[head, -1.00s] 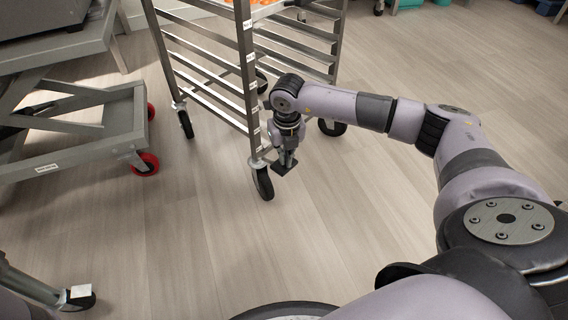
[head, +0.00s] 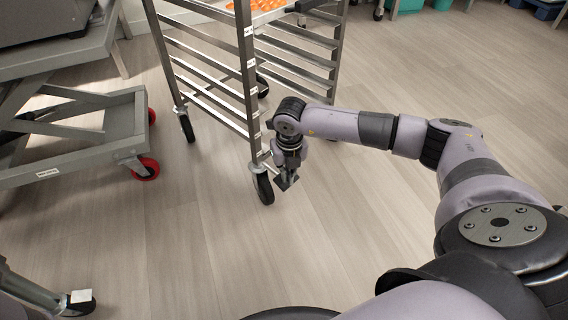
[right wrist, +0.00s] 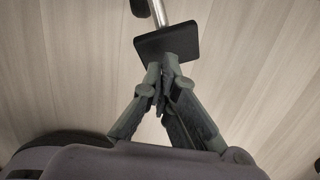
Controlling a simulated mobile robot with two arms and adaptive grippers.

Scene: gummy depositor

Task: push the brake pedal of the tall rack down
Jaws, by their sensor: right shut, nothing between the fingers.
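The tall rack (head: 248,75) stands on casters in the upper middle of the head view. Its brake pedal (head: 289,183) is a small dark plate beside the near front caster (head: 262,187). In the right wrist view the pedal (right wrist: 168,43) is a black square pad on a metal rod. My right gripper (head: 288,173) points down at the pedal, shut and empty. In the right wrist view its closed fingertips (right wrist: 163,68) overlap the pad's near edge and seem to touch it. The pad's exact tilt is hard to tell. My left gripper is not in view.
A grey lift cart (head: 75,150) with red-rimmed wheels stands left of the rack. Another caster leg (head: 40,290) is at the lower left. The floor (head: 200,240) in front of the rack is clear. Orange pieces (head: 268,5) lie on the rack's top tray.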

